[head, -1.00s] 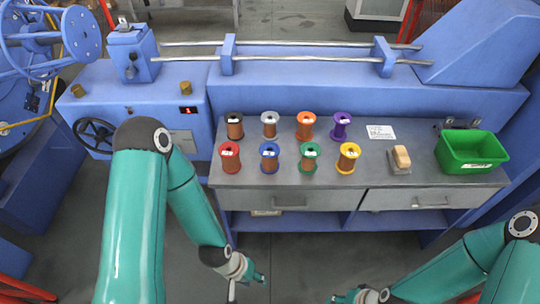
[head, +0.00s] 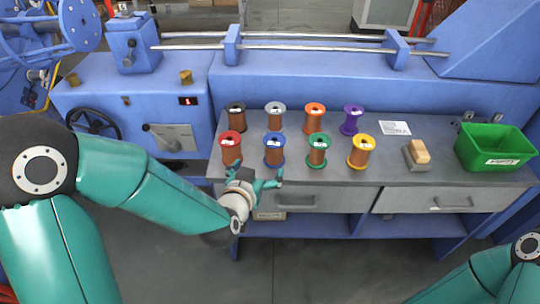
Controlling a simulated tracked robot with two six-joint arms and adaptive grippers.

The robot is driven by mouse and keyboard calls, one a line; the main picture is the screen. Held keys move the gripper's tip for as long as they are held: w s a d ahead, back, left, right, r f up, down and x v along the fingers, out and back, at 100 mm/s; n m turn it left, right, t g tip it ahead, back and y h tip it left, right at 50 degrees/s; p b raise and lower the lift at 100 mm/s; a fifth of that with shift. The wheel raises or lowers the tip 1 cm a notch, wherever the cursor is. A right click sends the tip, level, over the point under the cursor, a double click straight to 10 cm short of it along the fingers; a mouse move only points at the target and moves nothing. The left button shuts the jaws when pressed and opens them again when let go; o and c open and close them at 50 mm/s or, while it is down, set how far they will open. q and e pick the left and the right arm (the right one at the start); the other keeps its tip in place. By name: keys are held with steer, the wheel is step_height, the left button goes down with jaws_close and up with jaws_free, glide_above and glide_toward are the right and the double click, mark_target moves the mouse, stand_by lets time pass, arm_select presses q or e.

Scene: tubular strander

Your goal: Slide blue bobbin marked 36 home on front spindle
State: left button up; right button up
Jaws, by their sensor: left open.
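The blue bobbin (head: 274,150) stands upright on the grey bench top, in the front row between the red bobbin and the green bobbin. Its label is too small to read. My left gripper (head: 268,179) is open and empty, at the bench's front edge just in front of the blue bobbin and apart from it. My right gripper is out of view; only part of the right arm shows at the lower right. I cannot pick out the front spindle; a blue machine wheel (head: 80,25) shows at the upper left.
Red (head: 231,149), green (head: 318,150) and yellow (head: 362,151) bobbins share the front row. Black, white, orange and purple (head: 351,119) bobbins stand behind. A sanding-block-like item (head: 418,154) and a green bin (head: 494,148) are at the right. Steel rods (head: 300,43) run behind the bench.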

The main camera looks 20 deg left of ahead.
mark_target(274, 146)
arm_select(q)
steer(key=p+x, duration=0.1)
steer(key=x, duration=1.4)
steer(key=shift+w+a+f, duration=0.1)
steer(key=shift+w+f, duration=0.1)
steer(key=shift+w, duration=0.1)
steer(key=c, duration=1.8)
steer(key=shift+r, duration=0.1)
